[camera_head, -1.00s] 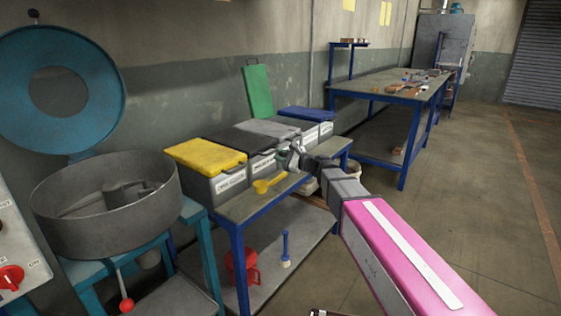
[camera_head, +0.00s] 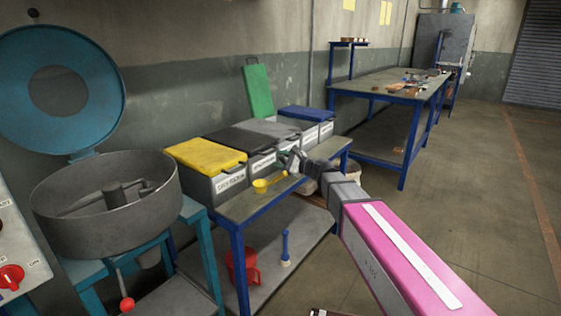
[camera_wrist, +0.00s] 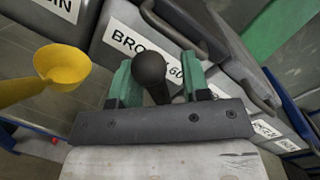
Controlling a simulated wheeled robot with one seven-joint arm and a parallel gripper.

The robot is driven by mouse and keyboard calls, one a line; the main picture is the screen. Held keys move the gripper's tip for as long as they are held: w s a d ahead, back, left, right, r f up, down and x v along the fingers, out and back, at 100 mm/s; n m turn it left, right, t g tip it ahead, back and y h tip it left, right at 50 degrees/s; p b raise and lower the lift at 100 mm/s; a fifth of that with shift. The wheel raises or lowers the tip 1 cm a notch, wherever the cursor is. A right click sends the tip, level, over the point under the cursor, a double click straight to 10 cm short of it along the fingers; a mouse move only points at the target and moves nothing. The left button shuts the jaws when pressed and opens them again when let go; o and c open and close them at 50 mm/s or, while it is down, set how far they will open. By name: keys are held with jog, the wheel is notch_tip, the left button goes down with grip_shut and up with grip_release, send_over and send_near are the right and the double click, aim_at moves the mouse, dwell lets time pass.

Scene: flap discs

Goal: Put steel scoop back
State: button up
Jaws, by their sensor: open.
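My gripper (camera_head: 288,160) is over the shelf table, in front of the labelled bins. In the wrist view its two green fingers (camera_wrist: 160,88) are apart. A dark, round-ended handle (camera_wrist: 150,68) shows between them, with a gap to at least one finger. I cannot tell whether this handle belongs to the steel scoop; no steel scoop bowl is clearly visible. A yellow scoop (camera_head: 262,185) lies on the table to the left of my gripper, and its cup (camera_wrist: 62,67) shows at left in the wrist view.
Bins with a yellow lid (camera_head: 205,154), black lid (camera_head: 241,139), grey lid (camera_head: 271,127) and blue lid (camera_head: 306,113) line the table's back. A green lid (camera_head: 258,92) leans on the wall. A mixer drum (camera_head: 105,207) stands left. Open floor lies right.

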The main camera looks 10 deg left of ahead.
jog(key=v, duration=1.2)
jog(key=s+d+f+n+g+h, duration=0.1)
jog(key=s+d+f+n+h, duration=0.25)
jog(key=d+f, duration=0.35)
jog(key=s+d+f+n+g+h, duration=0.25)
jog(key=d+f+h, duration=0.2)
jog(key=f, duration=0.45)
jog(key=s+d+f+n+h, duration=0.3)
jog(key=s+d+f+h, duration=0.1)
jog(key=d, duration=0.6)
jog(key=s+d+f+n+g+h, duration=0.1)
jog(key=s+d+f+n+h, duration=0.2)
jog(key=d+f, duration=0.4)
jog(key=s+d+h, duration=0.1)
jog(key=d+h, duration=0.1)
jog(key=d, duration=0.1)
jog(key=shift+s+d+h, duration=0.15)
jog(key=shift+d+h, duration=0.15)
jog(key=shift+d, duration=0.05)
jog(key=shift+a, duration=0.2)
